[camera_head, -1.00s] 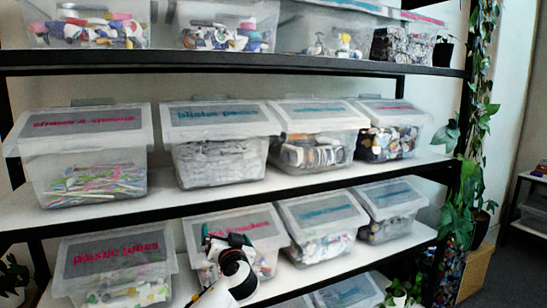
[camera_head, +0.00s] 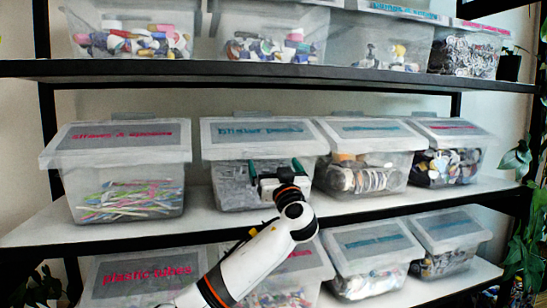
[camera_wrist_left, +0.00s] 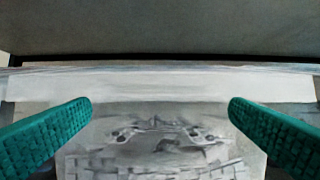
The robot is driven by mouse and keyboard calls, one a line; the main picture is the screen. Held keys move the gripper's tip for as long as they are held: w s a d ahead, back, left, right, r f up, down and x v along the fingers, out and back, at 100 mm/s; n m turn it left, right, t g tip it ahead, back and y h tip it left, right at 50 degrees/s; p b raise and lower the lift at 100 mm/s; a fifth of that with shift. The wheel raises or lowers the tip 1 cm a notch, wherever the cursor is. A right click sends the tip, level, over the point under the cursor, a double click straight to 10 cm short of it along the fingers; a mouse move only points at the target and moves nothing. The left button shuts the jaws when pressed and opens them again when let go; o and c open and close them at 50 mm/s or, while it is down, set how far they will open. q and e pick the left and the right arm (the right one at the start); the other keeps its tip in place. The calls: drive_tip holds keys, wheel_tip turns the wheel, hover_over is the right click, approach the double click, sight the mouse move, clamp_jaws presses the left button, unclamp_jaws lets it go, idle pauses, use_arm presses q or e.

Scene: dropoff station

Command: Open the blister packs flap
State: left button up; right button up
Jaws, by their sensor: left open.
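The blister packs bin (camera_head: 226,184) is a clear box on the middle shelf, filled with grey-silver packs. Its flap (camera_head: 318,139) is a pale lid with a dark panel and teal lettering, and it looks shut. My left gripper (camera_head: 275,165) is in front of the bin, just below the flap's front edge, with its two green fingers apart and nothing between them. In the left wrist view the open fingers (camera_wrist_left: 160,102) point at the bin front; the pale flap edge (camera_wrist_left: 165,84) spans the picture above the packs (camera_wrist_left: 165,150). I cannot tell whether the fingers touch the bin.
A straws bin (camera_head: 125,190) stands to the left, and a bin of round items (camera_head: 365,175) stands close on the right. The black edge of the upper shelf (camera_head: 250,72) runs above the flap.

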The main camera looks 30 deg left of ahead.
use_arm(q)
drive_tip(key=shift+x, duration=0.95)
use_arm(e)
drive_tip(key=shift+w+a+r, duration=0.2)
drive_tip(key=shift+a+r, duration=0.2)
drive_tip(key=shift+a, duration=0.25)
